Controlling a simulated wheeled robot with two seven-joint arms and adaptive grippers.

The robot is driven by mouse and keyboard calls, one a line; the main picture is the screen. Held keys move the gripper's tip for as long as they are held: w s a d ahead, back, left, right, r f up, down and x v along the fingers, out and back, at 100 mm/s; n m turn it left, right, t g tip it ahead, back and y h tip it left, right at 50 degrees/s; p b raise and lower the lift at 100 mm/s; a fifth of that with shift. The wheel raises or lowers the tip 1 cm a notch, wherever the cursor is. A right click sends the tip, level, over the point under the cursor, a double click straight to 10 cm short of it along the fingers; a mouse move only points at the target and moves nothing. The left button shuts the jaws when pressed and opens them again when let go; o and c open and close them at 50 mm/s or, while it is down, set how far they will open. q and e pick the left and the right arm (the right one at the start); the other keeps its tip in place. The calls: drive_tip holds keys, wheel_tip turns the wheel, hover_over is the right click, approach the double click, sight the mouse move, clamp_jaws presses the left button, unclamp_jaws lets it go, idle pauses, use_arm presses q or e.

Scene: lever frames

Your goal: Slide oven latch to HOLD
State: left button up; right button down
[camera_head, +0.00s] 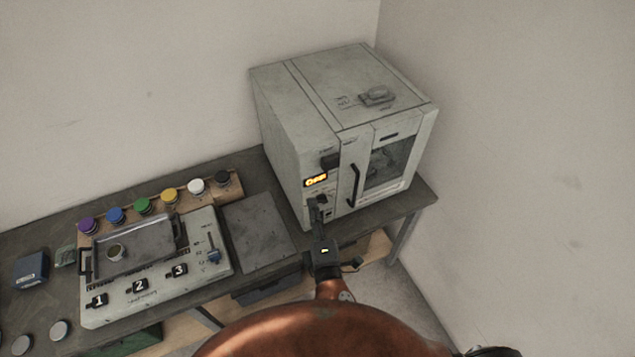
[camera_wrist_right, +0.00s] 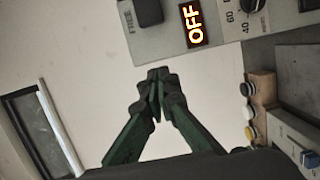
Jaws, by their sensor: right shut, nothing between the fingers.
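The oven (camera_head: 290,120) is a pale grey box at the back right of the bench. A dark block (camera_head: 329,160), which looks like the latch, is on its front panel above the lit display (camera_head: 316,181). In the right wrist view, the black latch block (camera_wrist_right: 146,12) is at the top edge beside the word FREE, next to the OFF display (camera_wrist_right: 194,24). The HOLD marking cannot be seen. My right gripper (camera_head: 316,205) is in front of the panel, below the display. Its fingertips (camera_wrist_right: 157,80) are together and empty, apart from the latch in the wrist picture. My left gripper is not in view.
The oven door has a dark handle (camera_head: 354,186) and window. A dial (camera_wrist_right: 251,5) is beside the display. Left on the bench are a numbered panel (camera_head: 155,290) with a tray (camera_head: 130,250) and several coloured-capped jars. A flat grey plate (camera_head: 258,235) lies between panel and oven.

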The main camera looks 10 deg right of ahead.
sight(331, 166)
drive_tip(key=w+p, duration=0.1)
drive_tip(key=w, duration=0.8)
drive_tip(key=shift+w+a+r+p, duration=0.1)
drive_tip(key=shift+a+p, duration=0.1)
drive_tip(key=shift+p, duration=0.2)
drive_tip(key=d, duration=0.1)
drive_tip(key=w+d, duration=0.1)
drive_tip(key=d+p, duration=0.1)
drive_tip(key=shift+w, duration=0.25)
drive_tip(key=shift+d, duration=0.45)
drive_tip(key=shift+w, duration=0.1)
drive_tip(key=d, duration=0.2)
drive_tip(key=w+d+p, duration=0.1)
drive_tip(key=d, duration=0.1)
drive_tip(key=shift+w+d, duration=0.1)
